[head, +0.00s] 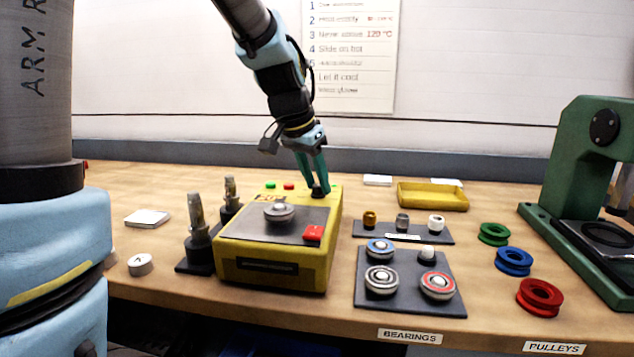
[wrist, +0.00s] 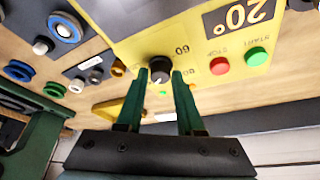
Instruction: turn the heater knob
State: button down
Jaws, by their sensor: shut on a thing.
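The heater (head: 272,274) is a yellow box with a dark top plate, standing on the bench in the head view. Its dark knob (wrist: 160,66) sits on the yellow panel in the wrist view, beside printed numbers. My gripper (wrist: 160,78) is shut on the knob, with a green finger on each side of it. In the head view my gripper (head: 319,188) reaches down to the heater's back right corner. The wrist view also shows a red button (wrist: 219,66), a green button (wrist: 256,57) and a "20°" display (wrist: 238,16).
A bearing (head: 279,211) and a red block (head: 313,233) are on the heater's top. Shafts (head: 197,220) stand to its left. Bearings on a dark mat (head: 411,300), a yellow tray (head: 433,196), coloured pulleys (head: 514,261) and a green press (head: 575,170) are to the right.

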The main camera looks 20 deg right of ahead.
jog(key=m+b, duration=0.1)
jog(key=m, duration=0.1)
jog(key=m+g+b, duration=0.1)
jog(key=m+g, duration=0.1)
jog(key=m, duration=0.1)
jog(key=shift+w+a+f+m+b, duration=0.1)
jog(key=shift+f+m+b, duration=0.2)
jog(key=shift+b, duration=0.1)
jog(key=shift+w+r+m+g, duration=0.1)
jog(key=shift+m+g, duration=0.4)
jog(key=shift+m, duration=0.65)
jog(key=shift+r+m+g, duration=0.1)
jog(key=shift+m+g, duration=0.4)
jog(key=shift+m, duration=0.65)
jog(key=shift+f+b, duration=0.1)
jog(key=shift+b, duration=0.2)
jog(key=c, duration=0.5)
grip_release()
jog(key=shift+c, duration=0.2)
jog(key=v, duration=1.1)
